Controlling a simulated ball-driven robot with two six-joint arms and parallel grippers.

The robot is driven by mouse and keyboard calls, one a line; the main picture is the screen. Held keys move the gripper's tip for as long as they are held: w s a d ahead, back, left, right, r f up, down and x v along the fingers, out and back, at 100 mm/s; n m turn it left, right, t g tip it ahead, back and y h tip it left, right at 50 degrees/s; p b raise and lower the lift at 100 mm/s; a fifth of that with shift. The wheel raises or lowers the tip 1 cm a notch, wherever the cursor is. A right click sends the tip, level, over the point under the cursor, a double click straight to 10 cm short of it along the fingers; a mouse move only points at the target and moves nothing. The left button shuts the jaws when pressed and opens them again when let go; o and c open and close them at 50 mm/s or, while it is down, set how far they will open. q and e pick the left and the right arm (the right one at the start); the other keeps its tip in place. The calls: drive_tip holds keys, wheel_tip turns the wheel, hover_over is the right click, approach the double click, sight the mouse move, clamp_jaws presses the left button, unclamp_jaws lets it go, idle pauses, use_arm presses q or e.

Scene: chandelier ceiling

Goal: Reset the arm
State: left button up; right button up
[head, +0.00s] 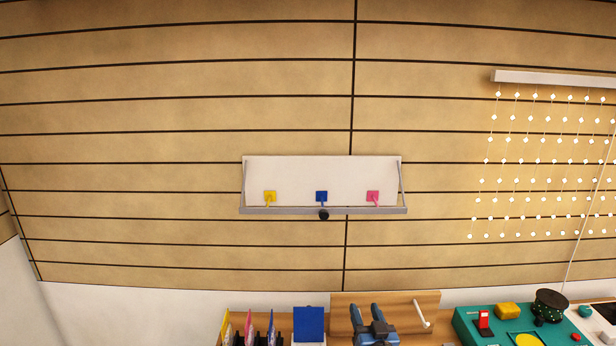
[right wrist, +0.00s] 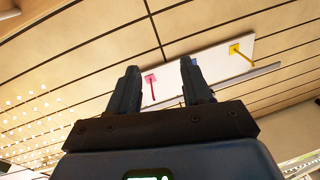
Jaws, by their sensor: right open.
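My right gripper (head: 367,312) shows at the bottom centre of the head view, its two dark blue fingers pointing up and standing apart. In the right wrist view the right gripper (right wrist: 160,70) is open, with nothing between its fingers. Through and beside the fingers I see the white panel with coloured squares, which lies beyond them. My left gripper is in neither view.
A white panel (head: 320,172) with yellow, blue and pink hooks hangs on the slatted surface. Strings of white beads (head: 545,160) hang at right. Below are a teal box (head: 500,325), a blue block (head: 309,324) and a wooden board (head: 405,308). The space above the gripper looks clear.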

drive_tip(key=s+d+h+p, duration=0.1)
drive_tip(key=s+d+p, duration=0.1)
drive_tip(key=s, duration=1.8)
drive_tip(key=s+d+h+p, duration=0.1)
drive_tip(key=s+d, duration=0.4)
drive_tip(key=s, duration=1.6)
drive_tip(key=shift+s+f+g+h+p, duration=0.15)
drive_tip(key=shift+f+g+h+p, duration=0.2)
drive_tip(key=shift+p, duration=0.3)
